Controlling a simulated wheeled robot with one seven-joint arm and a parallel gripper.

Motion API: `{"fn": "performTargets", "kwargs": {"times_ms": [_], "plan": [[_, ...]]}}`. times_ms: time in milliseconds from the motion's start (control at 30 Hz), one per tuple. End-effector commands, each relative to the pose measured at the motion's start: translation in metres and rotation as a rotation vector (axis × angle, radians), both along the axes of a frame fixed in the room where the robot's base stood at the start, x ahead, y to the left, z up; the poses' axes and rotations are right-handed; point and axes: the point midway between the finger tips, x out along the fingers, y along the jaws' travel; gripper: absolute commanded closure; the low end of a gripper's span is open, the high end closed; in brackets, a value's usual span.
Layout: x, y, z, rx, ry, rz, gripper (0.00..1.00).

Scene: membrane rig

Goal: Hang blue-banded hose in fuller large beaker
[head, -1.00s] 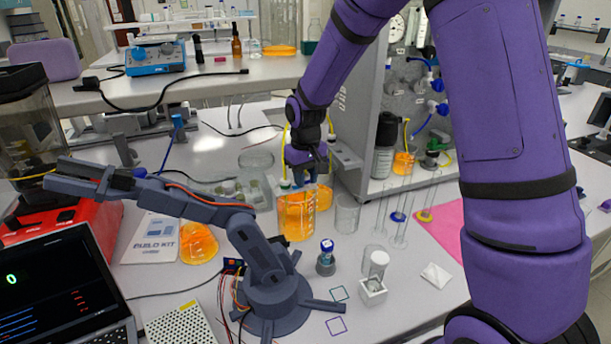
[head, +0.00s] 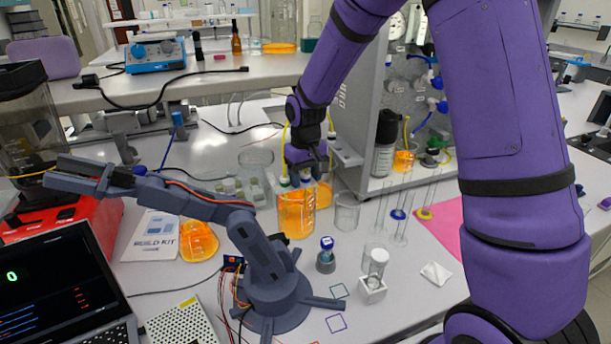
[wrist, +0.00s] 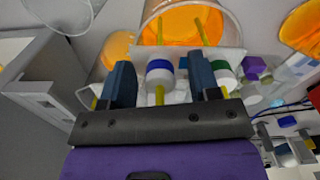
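A large beaker (head: 296,222) of orange liquid stands on the bench below my gripper (head: 304,163); it shows at the top of the wrist view (wrist: 190,22). The blue-banded hose (wrist: 159,76) has a white end fitting at the beaker's near edge, and yellow tubes reach into the beaker. My gripper (wrist: 162,82) has its two fingers on either side of this fitting, with visible gaps, so it looks open. A green-banded hose (wrist: 223,76) sits just right of the right finger. A second beaker (head: 321,206) with less visible orange liquid stands behind, partly hidden.
An empty glass beaker (head: 347,213) stands close on the right. A dark small robot arm (head: 268,265) stands in front to the left. A grey rig panel (head: 362,110) rises behind right, with a vial rack (head: 240,190) behind left.

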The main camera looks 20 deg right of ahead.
Motion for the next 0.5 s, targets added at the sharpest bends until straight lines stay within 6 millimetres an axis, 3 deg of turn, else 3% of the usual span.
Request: {"fn": "performTargets", "kwargs": {"times_ms": [267,500], "plan": [[0.0,0.0,0.003,0.0,-0.002,0.0,0.44],[0.001,0.0,0.037,0.001,-0.006,0.0,0.44]]}}
